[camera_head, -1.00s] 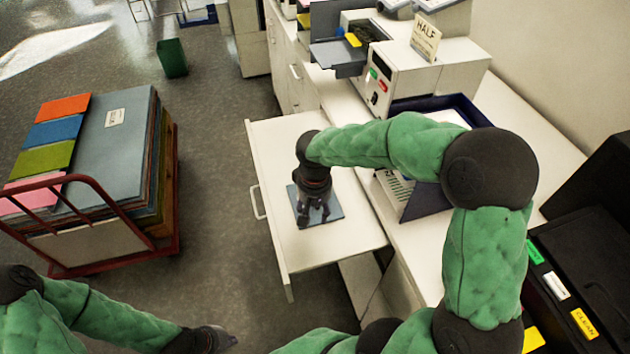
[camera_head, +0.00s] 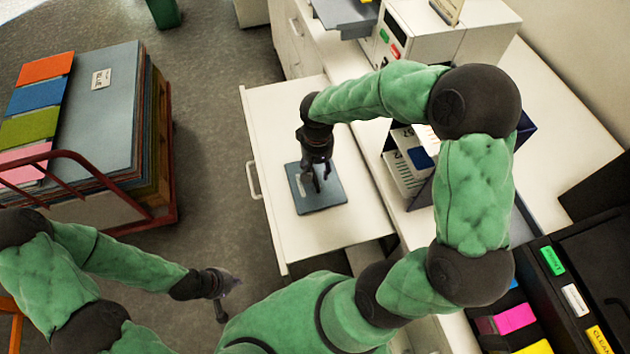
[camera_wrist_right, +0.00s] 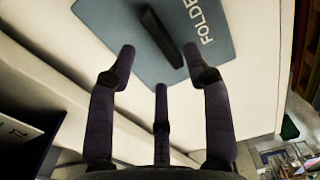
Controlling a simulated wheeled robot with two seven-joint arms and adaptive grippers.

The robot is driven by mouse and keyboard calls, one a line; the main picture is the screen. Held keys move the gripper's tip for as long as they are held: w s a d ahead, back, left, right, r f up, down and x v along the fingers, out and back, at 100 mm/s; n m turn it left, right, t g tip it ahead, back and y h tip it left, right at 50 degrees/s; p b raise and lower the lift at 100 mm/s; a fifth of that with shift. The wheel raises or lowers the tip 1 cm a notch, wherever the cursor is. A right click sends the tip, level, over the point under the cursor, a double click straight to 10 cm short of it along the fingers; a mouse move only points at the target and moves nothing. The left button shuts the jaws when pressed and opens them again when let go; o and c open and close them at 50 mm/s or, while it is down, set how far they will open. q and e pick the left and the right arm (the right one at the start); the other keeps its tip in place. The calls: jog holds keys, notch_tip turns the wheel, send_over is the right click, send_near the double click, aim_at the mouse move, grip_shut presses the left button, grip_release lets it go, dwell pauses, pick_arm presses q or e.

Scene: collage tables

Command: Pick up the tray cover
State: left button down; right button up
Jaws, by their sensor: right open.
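The tray cover (camera_head: 331,199) is a flat blue-grey plate lying on the white pulled-out drawer top. It also shows in the right wrist view (camera_wrist_right: 228,42), with a dark bar handle (camera_wrist_right: 162,38) standing on it and partly readable lettering beside the handle. My right gripper (camera_head: 320,183) hangs over the plate. In the wrist view its fingers (camera_wrist_right: 158,62) are spread, with the handle ahead of them and nothing between them. Whether they are level with the handle is unclear. My left gripper (camera_head: 228,298) is over the floor, fingers apart and empty.
A red cart (camera_head: 172,150) with stacked boards stands left, across a strip of clear floor. The white counter (camera_head: 362,140) carries a machine (camera_head: 432,42) and a dark blue tray-like unit with white printed sheets (camera_head: 402,170). A black bin unit (camera_head: 560,300) stands at the lower right.

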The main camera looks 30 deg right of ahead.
aim_at(316, 177)
notch_tip(316, 177, down, 5)
jog(key=shift+a+b, duration=0.1)
jog(key=shift+b, duration=0.2)
grip_shut()
